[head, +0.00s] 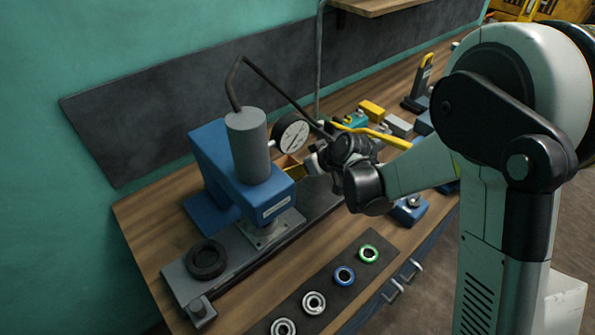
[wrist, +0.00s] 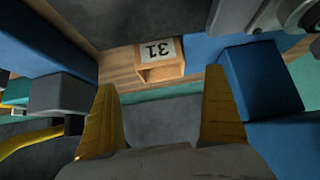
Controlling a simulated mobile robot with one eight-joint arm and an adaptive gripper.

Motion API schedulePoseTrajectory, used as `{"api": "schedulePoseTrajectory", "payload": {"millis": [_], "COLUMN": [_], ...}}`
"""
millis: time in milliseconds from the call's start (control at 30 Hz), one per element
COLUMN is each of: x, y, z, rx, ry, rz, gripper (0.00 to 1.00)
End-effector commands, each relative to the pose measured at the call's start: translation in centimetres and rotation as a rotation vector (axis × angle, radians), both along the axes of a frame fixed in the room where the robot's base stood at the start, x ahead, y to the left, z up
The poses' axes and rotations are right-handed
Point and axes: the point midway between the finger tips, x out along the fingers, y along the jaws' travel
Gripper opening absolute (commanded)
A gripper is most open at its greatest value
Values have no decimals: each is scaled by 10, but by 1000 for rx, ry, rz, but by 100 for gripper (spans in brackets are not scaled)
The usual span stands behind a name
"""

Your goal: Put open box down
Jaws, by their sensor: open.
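The open box (wrist: 160,72) is a small tan wooden box with a white label reading 31, upside down in the wrist view. In the head view its tan side (head: 291,169) shows partly, beside the blue press and behind my gripper (head: 322,160). My gripper also shows in the wrist view (wrist: 161,82), with two yellow fingers spread apart. The box lies beyond the gap between the fingertips, with visible space to each finger. The box seems to rest on the wooden bench, and nothing is gripped.
The blue press (head: 240,175) with a round dial gauge (head: 291,134) stands close left of my gripper. Several small coloured blocks (head: 371,109) lie to the right. A dark mat (head: 328,289) with several rings lies at the bench's front edge.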

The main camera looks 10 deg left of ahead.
Motion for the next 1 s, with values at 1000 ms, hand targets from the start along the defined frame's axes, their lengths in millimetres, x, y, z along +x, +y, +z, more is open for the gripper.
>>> {"api": "schedulePoseTrajectory", "payload": {"millis": [1000], "x": [41], "y": [48], "z": [-52], "rx": [0], "ry": [-1], "rz": [-2], "gripper": [63]}}
